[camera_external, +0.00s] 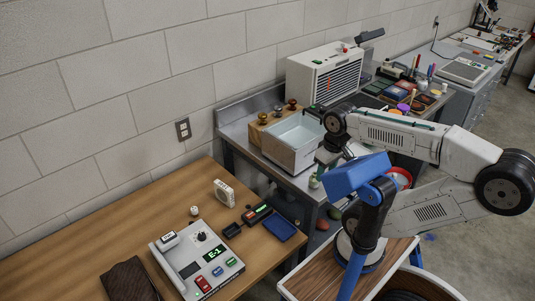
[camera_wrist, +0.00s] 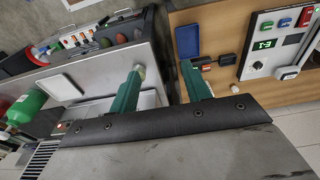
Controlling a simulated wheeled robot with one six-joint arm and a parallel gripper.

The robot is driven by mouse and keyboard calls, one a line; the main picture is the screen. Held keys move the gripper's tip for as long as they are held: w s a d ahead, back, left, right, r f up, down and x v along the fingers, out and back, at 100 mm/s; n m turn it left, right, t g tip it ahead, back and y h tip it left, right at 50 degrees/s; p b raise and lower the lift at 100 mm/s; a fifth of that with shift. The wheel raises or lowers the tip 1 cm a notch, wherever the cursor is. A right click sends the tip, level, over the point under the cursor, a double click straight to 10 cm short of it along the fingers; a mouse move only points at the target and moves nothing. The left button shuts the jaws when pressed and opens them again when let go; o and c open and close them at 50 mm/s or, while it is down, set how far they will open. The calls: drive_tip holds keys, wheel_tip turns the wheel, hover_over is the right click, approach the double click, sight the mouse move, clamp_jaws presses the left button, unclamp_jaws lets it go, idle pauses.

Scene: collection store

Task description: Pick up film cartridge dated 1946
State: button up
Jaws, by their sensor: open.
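My gripper (camera_wrist: 162,68) is open and empty, its two green fingers apart in the wrist view. It hangs above the gap between the wooden table and the grey metal bench. No date can be read, so I cannot tell which thing is the cartridge dated 1946. A small dark block with coloured labels (camera_external: 257,212) lies on the wooden table beside a small black block (camera_external: 232,230). In the wrist view the labelled block (camera_wrist: 204,63) is partly hidden by the right finger, and the black block (camera_wrist: 228,60) is clear of it.
A blue tray (camera_external: 280,228) lies near the wooden table's edge. A grey device (camera_external: 197,260) reads E-1. A white upright object (camera_external: 224,192) and a dark cloth (camera_external: 130,280) are also there. A clear-topped bin (camera_external: 294,140) stands on the metal bench.

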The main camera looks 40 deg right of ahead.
drive_tip(key=o, duration=1.1)
drive_tip(key=shift+o, duration=0.2)
drive_tip(key=n+h, duration=1.3)
drive_tip(key=n, duration=0.6)
approach(221, 187)
drive_tip(key=s+f, duration=0.1)
drive_tip(key=s+d+f, duration=0.1)
drive_tip(key=f, duration=0.1)
drive_tip(key=s+d+f, duration=0.1)
drive_tip(key=shift+s+d+f, duration=0.1)
drive_tip(key=shift+d+f, duration=0.05)
drive_tip(key=shift+f, duration=0.1)
drive_tip(key=w+r+n+t+h, duration=0.1)
drive_tip(key=w+r+t, duration=0.1)
drive_tip(key=w+r, duration=0.1)
drive_tip(key=shift+g, duration=0.3)
drive_tip(key=shift+x, duration=3.55)
